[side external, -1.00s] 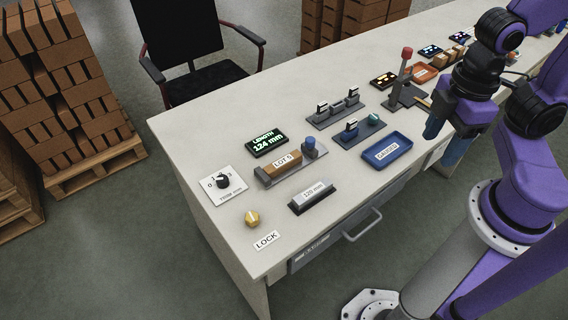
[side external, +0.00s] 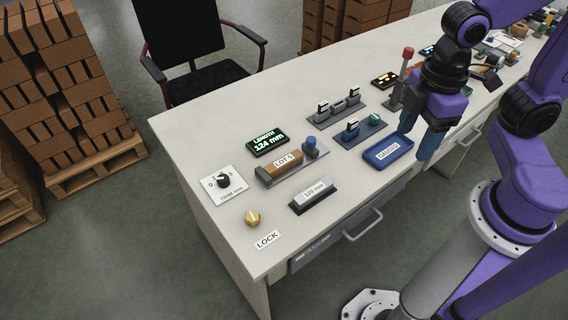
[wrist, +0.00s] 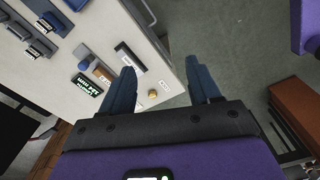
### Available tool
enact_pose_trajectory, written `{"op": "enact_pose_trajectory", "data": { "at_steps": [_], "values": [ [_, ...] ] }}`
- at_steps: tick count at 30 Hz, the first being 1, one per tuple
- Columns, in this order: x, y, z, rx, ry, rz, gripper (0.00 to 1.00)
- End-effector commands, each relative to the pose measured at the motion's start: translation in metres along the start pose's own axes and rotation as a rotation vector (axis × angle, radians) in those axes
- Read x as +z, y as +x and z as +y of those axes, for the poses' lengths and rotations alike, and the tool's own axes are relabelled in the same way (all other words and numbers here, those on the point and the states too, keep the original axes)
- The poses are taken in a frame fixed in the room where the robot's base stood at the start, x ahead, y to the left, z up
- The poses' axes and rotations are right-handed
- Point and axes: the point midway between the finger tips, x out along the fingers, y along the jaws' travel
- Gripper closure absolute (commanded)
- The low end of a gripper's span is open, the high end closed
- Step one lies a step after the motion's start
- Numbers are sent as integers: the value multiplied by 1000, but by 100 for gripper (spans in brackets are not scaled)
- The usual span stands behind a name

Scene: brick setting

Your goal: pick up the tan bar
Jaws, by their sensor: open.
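The tan bar (side external: 284,163), labelled LOT-5, lies in a grey fixture (side external: 310,166) with a blue knob (side external: 310,143) at its right end. In the wrist view the tan bar (wrist: 103,75) is small, left of my fingers. My gripper (side external: 417,143) is open and empty. It hangs above the right part of the bench by the blue tray, well to the right of the tan bar. In the wrist view the fingers (wrist: 162,70) stand apart with bench edge and floor between them.
In front are a 120 mm block (side external: 313,193) and a yellow knob (side external: 252,218). A dial plate (side external: 223,185) is at left. The blue tray (side external: 388,153) and small fixtures (side external: 337,108) stand to the right.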

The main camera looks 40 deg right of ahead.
Motion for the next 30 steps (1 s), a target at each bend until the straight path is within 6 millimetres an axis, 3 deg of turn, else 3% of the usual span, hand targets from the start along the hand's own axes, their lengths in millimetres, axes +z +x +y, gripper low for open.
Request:
{"op": "enact_pose_trajectory", "data": {
  "at_steps": [6, 15, 24, 30],
  "values": [
    [-57, 11, 44, 1, -81, -10, 38],
    [-120, 38, 111, 0, -199, -17, 38],
    [-162, 79, 183, -5, -316, -24, 38],
    [-173, 106, 221, -8, -381, -26, 38]
  ]
}}
